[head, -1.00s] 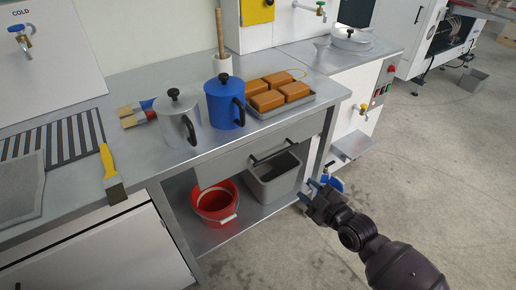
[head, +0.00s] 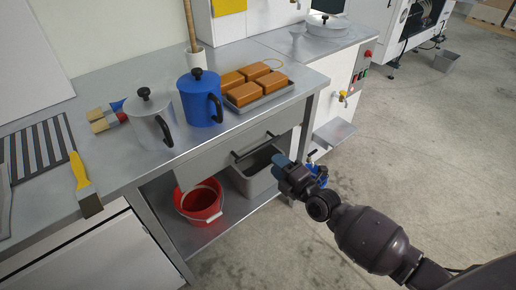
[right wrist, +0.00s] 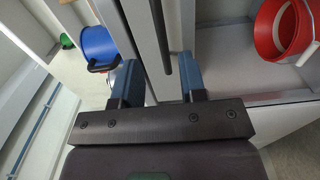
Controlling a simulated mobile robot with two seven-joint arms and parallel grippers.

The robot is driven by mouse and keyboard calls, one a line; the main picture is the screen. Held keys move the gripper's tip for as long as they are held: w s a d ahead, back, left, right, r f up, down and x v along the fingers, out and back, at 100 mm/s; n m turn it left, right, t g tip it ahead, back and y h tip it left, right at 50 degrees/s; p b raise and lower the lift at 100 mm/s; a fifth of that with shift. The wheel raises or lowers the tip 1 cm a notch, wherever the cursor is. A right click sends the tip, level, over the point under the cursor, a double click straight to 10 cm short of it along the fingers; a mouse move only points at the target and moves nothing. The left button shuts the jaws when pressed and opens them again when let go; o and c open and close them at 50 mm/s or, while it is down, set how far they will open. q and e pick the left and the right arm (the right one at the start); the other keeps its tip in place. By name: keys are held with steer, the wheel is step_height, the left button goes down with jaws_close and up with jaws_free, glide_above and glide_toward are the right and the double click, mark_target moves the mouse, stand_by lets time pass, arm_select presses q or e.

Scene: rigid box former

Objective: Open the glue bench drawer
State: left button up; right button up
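The glue bench drawer (head: 215,158) is a grey front under the bench top, and it looks closed. My left gripper is out of view.
On the bench (head: 80,100) stand a blue pot (head: 199,103), a metal pot (head: 151,122) and a tray (head: 262,97) of orange blocks. Below are a red bucket (head: 199,203) and a grey bin (head: 246,180).

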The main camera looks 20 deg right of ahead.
mark_target(258, 149)
steer(key=shift+b+x, duration=0.7)
steer(key=shift+x, duration=3.85)
jaws_close()
